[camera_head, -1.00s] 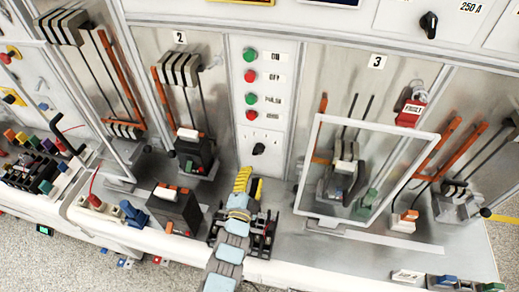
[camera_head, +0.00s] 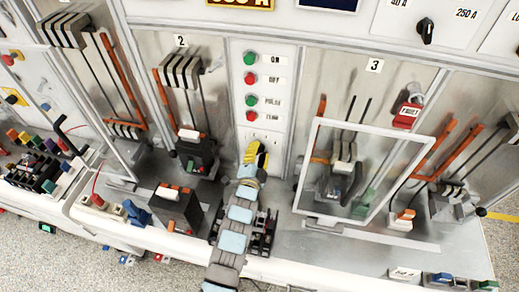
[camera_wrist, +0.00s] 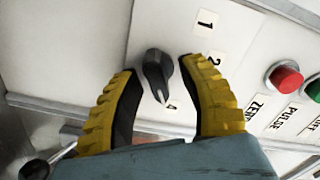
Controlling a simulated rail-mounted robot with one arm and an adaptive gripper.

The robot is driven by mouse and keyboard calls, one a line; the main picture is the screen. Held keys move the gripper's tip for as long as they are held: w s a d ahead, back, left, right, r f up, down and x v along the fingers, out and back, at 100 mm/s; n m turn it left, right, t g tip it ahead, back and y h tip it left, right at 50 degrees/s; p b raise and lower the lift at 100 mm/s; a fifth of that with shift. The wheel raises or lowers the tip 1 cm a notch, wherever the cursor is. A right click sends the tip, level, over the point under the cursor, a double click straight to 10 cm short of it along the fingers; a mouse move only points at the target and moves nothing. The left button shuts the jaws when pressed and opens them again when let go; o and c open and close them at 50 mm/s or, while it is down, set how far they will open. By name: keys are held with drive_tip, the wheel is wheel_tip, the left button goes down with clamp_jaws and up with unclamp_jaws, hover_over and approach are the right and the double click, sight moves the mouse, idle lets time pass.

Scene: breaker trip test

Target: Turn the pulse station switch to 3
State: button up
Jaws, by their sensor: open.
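The pulse station switch (camera_wrist: 156,75) is a dark pointed knob on a white panel in the wrist view. Its narrow end points down toward the label 4 (camera_wrist: 171,105). Labels 1 (camera_wrist: 205,21) and 2 (camera_wrist: 215,58) show at its upper right; a label 3 is not visible. My gripper (camera_wrist: 159,68) has two yellow ribbed fingers, open, one on each side of the knob with a gap showing at each. In the head view my gripper (camera_head: 257,153) is below the button column and hides the switch.
Green and red buttons (camera_head: 251,87) labelled ON, OFF, PULSE and ZERO stand above the switch. A clear framed door (camera_head: 311,165) stands open to the right at bay 3. A breaker unit (camera_head: 195,153) stands to the left in bay 2. A black box (camera_head: 177,208) sits at the front left.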

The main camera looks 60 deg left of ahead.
drive_tip(key=shift+w+a, duration=0.1)
drive_tip(key=shift+a, duration=0.05)
drive_tip(key=shift+c, duration=0.2)
clamp_jaws()
drive_tip(key=shift+f, duration=0.1)
drive_tip(key=shift+n, duration=0.4)
drive_tip(key=n+b, duration=0.1)
drive_tip(key=n, duration=0.2)
drive_tip(key=shift+n, duration=0.3)
drive_tip(key=shift+n+b, duration=0.55)
drive_tip(key=shift+n, duration=1.15)
